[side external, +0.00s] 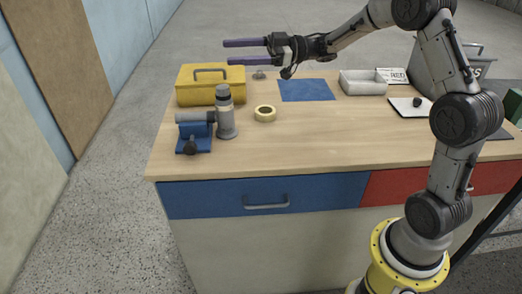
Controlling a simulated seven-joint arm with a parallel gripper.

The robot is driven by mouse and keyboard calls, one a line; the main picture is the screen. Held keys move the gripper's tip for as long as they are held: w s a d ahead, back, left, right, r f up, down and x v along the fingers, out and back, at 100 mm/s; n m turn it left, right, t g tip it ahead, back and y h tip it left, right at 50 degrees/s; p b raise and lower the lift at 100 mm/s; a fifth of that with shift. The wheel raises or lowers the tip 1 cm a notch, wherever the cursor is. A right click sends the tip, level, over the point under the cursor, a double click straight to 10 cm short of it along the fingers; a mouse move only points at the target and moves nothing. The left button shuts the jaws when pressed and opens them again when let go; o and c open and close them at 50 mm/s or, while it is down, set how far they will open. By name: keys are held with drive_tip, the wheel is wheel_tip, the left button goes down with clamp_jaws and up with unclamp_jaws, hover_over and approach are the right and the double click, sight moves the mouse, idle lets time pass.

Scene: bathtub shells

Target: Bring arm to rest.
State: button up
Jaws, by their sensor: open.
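My gripper (236,52) is raised above the back of the workbench (300,150), with its two long purple fingers apart and pointing left. Nothing is between the fingers. My arm reaches from the right side across the bench's back. A yellow toolbox (209,88) with a dark handle stands on the bench below and left of the fingers. A blue mat (306,90) lies flat below and right of the gripper, with nothing on it.
A blue vise (193,134) and a grey bottle (225,115) stand at the front left. A tape roll (265,113) lies beside them. A grey tray (363,82) and a white board (411,108) lie to the right. The bench's front middle is clear.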

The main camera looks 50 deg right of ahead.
drive_tip(key=s+a+r+m+t+h, duration=0.1)
drive_tip(key=s+a+r+t+h, duration=0.15)
drive_tip(key=r, duration=0.45)
drive_tip(key=s+a+r+m+t+h, duration=0.1)
drive_tip(key=a+r+t, duration=0.2)
drive_tip(key=r, duration=0.3)
drive_tip(key=s+d+r+m+t+h, duration=0.2)
drive_tip(key=s+d+r+m+h, duration=0.1)
drive_tip(key=s+r+m+h, duration=0.25)
drive_tip(key=s+d+f+m+g+h, duration=0.2)
drive_tip(key=s+f+m+g+h, duration=0.4)
drive_tip(key=s+f+g, duration=0.7)
drive_tip(key=s+f, duration=1.2)
drive_tip(key=f, duration=0.2)
drive_tip(key=shift+f, duration=0.15)
